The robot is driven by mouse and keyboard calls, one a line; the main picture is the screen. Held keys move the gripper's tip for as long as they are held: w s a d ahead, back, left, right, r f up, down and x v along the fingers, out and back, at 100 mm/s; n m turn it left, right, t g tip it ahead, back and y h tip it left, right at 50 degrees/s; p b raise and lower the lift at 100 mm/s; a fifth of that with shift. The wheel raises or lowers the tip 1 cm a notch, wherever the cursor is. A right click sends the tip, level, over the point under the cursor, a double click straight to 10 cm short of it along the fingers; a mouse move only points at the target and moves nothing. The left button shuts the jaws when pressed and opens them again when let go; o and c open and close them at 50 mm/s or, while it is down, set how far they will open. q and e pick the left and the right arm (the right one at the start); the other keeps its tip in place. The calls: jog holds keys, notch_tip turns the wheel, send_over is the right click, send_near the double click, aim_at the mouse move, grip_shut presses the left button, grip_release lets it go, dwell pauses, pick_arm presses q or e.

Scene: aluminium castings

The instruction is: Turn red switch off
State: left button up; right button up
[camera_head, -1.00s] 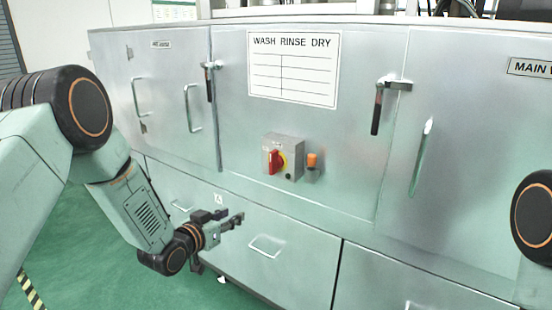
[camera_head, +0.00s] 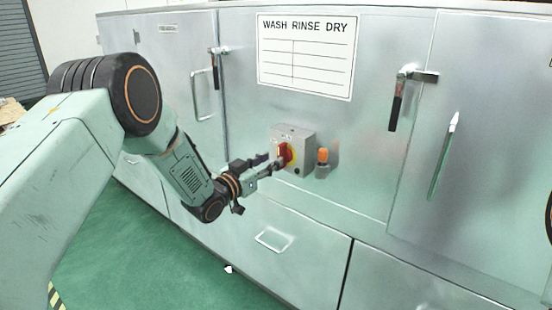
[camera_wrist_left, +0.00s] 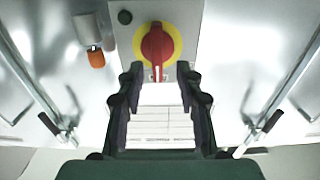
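The red switch (camera_head: 285,155) is a rotary knob on a yellow disc, on a grey box fixed to the metal cabinet front. In the left wrist view the red knob (camera_wrist_left: 157,46) lies just beyond and between my fingertips, its long axis roughly upright in that picture. My left gripper (camera_head: 268,164) is at the box, close in front of the knob. In the wrist view its two fingers (camera_wrist_left: 159,75) are apart, with a gap between them. I cannot tell whether they touch the knob. My right gripper is not in view.
An orange button (camera_head: 322,156) on a small holder sits right of the switch box (camera_head: 306,146). Door handles (camera_head: 398,98) stick out from the cabinet. A drawer handle (camera_head: 273,239) is below. The green floor (camera_head: 140,245) is clear.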

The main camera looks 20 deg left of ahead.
aim_at(279, 156)
pick_arm(q)
jog(key=x, duration=0.3)
jog(key=shift+d, duration=0.1)
jog(key=shift+w+d+f, duration=0.1)
jog(key=shift+c, duration=1.2)
jog(key=shift+d, duration=0.1)
jog(key=shift+c, duration=1.4)
grip_shut()
